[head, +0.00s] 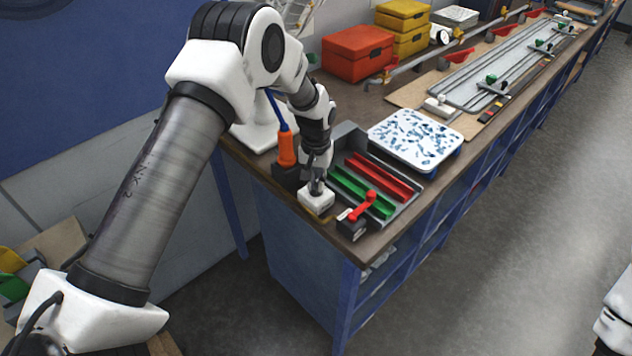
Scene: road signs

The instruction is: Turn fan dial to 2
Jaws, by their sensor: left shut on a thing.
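A small white box (316,200) stands near the front left corner of the workbench; I take it to be the fan's dial box. My left gripper (317,184) comes down onto its top from above and is shut on the dial there. The dial itself is mostly hidden by the fingers, and no numbers or pointer can be read. My right gripper is not in view.
An orange-handled tool (287,148) stands close behind my left gripper. Beside it is a grey tray (408,205) with green and red bars (378,176). A speckled white board (416,138) lies farther right.

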